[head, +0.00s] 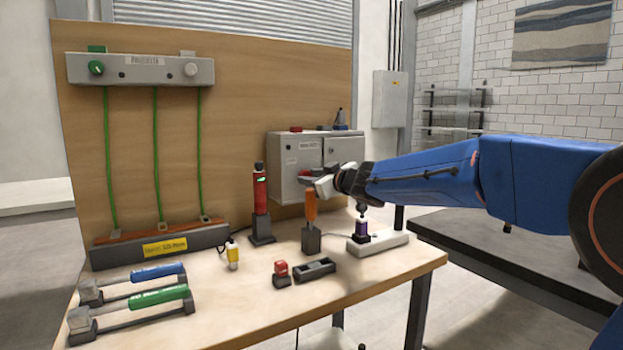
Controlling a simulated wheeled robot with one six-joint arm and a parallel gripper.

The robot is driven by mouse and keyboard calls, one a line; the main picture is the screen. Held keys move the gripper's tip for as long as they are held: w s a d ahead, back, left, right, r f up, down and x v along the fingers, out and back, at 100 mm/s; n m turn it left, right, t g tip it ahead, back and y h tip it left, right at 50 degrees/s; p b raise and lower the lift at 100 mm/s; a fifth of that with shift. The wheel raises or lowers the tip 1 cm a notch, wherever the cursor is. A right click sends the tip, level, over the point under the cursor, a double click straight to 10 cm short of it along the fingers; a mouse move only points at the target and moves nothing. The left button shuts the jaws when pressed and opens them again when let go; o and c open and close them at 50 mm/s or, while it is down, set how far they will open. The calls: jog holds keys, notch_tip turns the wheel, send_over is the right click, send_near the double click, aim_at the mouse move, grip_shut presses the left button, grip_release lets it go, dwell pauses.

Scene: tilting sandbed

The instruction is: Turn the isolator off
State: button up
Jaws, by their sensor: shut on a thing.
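The isolator is on a grey metal cabinet (343,150) at the back right of the bench, against the wooden board. A red patch (312,171) shows on the cabinet's front, just above my gripper. My gripper (312,183) reaches in from the right at this front and is shut on what appears to be the isolator's handle. My jaws hide the handle, so I cannot tell its angle. An orange-handled tool (310,205) stands upright in a grey block just below and in front of my gripper.
A red torch-like tool (260,190) stands left of the cabinet. A purple-topped item (361,228) stands on a white strip (385,244) below my arm. A red button block (281,270), a yellow item (233,256) and blue (158,272) and green (158,297) handles occupy the bench.

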dwell(0.3)
jog(key=o, duration=1)
jog(key=shift+o, duration=0.2)
jog(key=v, duration=1.7)
jog(key=shift+s+d, duration=0.15)
jog(key=shift+s, duration=0.05)
